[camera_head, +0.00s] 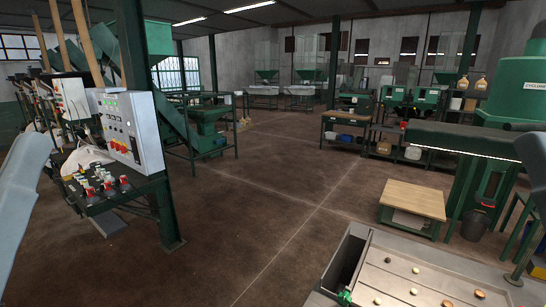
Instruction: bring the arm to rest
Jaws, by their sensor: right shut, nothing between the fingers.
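My right arm's pale link shows at the right edge. What looks like my right gripper (514,278) shows small and dark at the lower right, over the right part of the sorting table. It is shut, with nothing seen in it. My left arm's pale blue-grey link fills the left edge, and its gripper is outside the picture.
A grey sorting table (349,256) with several small round items stands at the bottom right. A wooden-topped bench (413,199) stands behind it. A control box (133,128) and a green post (165,215) stand at the left. The brown floor (260,205) between is clear.

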